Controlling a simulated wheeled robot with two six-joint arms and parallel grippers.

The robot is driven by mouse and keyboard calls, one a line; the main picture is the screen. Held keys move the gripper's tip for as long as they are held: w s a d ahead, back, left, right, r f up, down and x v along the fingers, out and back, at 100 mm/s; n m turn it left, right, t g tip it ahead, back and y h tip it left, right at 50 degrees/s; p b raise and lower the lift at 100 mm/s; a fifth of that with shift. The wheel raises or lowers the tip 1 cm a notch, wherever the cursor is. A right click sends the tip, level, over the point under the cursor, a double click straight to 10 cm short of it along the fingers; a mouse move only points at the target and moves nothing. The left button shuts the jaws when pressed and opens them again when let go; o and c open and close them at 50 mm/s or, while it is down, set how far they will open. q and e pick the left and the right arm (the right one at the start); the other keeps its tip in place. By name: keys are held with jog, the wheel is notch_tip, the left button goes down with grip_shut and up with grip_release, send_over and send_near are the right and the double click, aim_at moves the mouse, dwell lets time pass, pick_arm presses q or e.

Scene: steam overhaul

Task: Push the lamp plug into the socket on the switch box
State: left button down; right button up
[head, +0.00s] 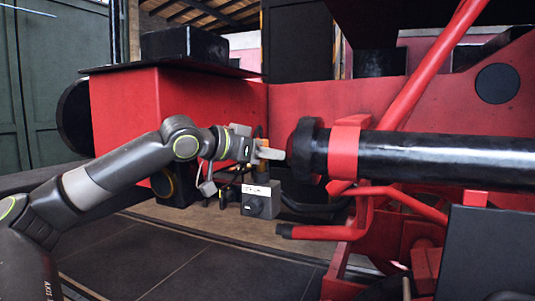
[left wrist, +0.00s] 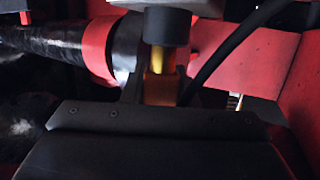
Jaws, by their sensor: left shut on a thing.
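The switch box (head: 261,198) is a small grey box with a white label and a round dark knob, in the middle of the head view. In the left wrist view the gripper (left wrist: 159,82) is shut on a small piece with amber parts, taken to be the lamp plug (left wrist: 160,62). A dark grey cylindrical body (left wrist: 167,25) shows at the top of that view, with a black cable beside it. The socket cannot be made out. My right gripper is not in view.
A thick black cylinder (head: 430,152) with a red collar lies close to the right of the gripper. Red rods (head: 330,232) stick out below it. A red block (head: 125,110) stands behind my left arm. The dark tiled floor (head: 200,262) in front is clear.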

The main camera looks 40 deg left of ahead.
pick_arm(q)
jog(key=shift+f+b, duration=0.6)
dwell(1.1)
jog(key=shift+f, duration=0.25)
jog(key=c, duration=1.1)
grip_release()
jog(key=shift+o, duration=0.2)
jog(key=shift+s+a+f+b, duration=0.1)
jog(key=shift+s+b, duration=0.05)
jog(key=shift+b, duration=0.55)
jog(key=b+v, duration=1.2)
jog(key=v, duration=0.5)
